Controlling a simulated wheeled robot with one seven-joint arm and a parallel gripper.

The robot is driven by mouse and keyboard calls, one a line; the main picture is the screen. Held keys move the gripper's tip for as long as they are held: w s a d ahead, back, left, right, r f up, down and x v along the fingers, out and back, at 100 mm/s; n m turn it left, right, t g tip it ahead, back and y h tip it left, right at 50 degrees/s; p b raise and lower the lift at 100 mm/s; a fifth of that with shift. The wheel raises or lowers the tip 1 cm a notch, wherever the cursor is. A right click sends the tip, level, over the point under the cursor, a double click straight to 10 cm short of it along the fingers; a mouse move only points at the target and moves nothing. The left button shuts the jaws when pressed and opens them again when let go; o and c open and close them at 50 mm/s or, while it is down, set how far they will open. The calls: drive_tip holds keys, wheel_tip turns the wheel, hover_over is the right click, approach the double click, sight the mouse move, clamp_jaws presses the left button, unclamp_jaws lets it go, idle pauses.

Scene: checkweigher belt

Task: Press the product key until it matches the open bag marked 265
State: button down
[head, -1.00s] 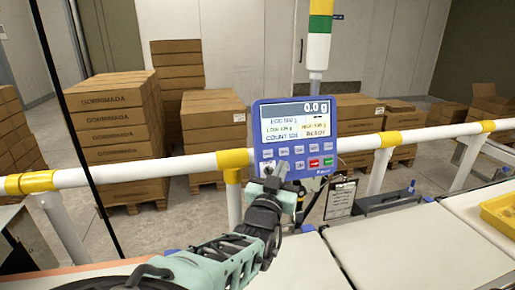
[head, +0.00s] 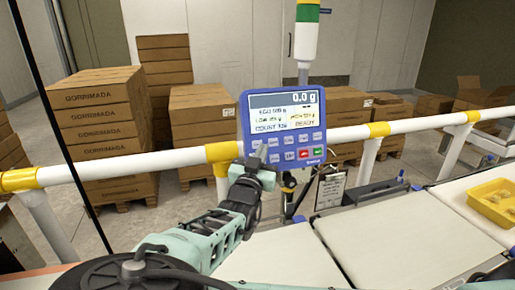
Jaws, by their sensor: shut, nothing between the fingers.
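The blue checkweigher terminal (head: 243,118) stands above the rail. Its screen (head: 286,112) shows 0.0 g on the top bar, with a line that starts with EGG, a COUNT line and READY; the smaller digits are too blurred to read surely. Two rows of keys lie under the screen, mostly pale, with one red and one or two green in the lower row. My gripper (head: 259,154) is shut and empty, at the lower left of the keypad, hiding the leftmost lower key. I cannot tell whether its tips touch a key. No bag marked 265 shows.
A white rail (head: 120,167) with yellow bands runs behind the belts. Pale belts (head: 390,235) lie in front, with a yellow tray (head: 483,192) of small items at the right. Carton stacks (head: 105,120) stand behind the rail.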

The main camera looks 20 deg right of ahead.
sight(262, 140)
drive_tip(key=shift+w+f+b, duration=0.2)
drive_tip(key=shift+w+b, duration=0.1)
drive_tip(key=shift+w, duration=0.35)
drive_tip(key=shift+w+f+b, duration=0.15)
drive_tip(key=shift+w+b, duration=0.1)
drive_tip(key=shift+w, duration=0.35)
idle(1.2)
drive_tip(key=shift+w+f+b, duration=0.1)
drive_tip(key=shift+w+b, duration=0.3)
drive_tip(key=shift+w+f+b, duration=0.1)
drive_tip(key=shift+w+b, duration=0.2)
drive_tip(key=shift+w, duration=0.05)
idle(0.5)
drive_tip(key=shift+s, duration=0.1)
drive_tip(key=shift+s+r, duration=0.2)
drive_tip(key=shift+s, duration=0.5)
drive_tip(key=s, duration=0.2)
drive_tip(key=s+r+p, duration=0.1)
drive_tip(key=s, duration=0.1)
drive_tip(key=shift+s+r+p, duration=0.2)
drive_tip(key=shift+s+p, duration=0.1)
drive_tip(key=shift+s, duration=0.1)
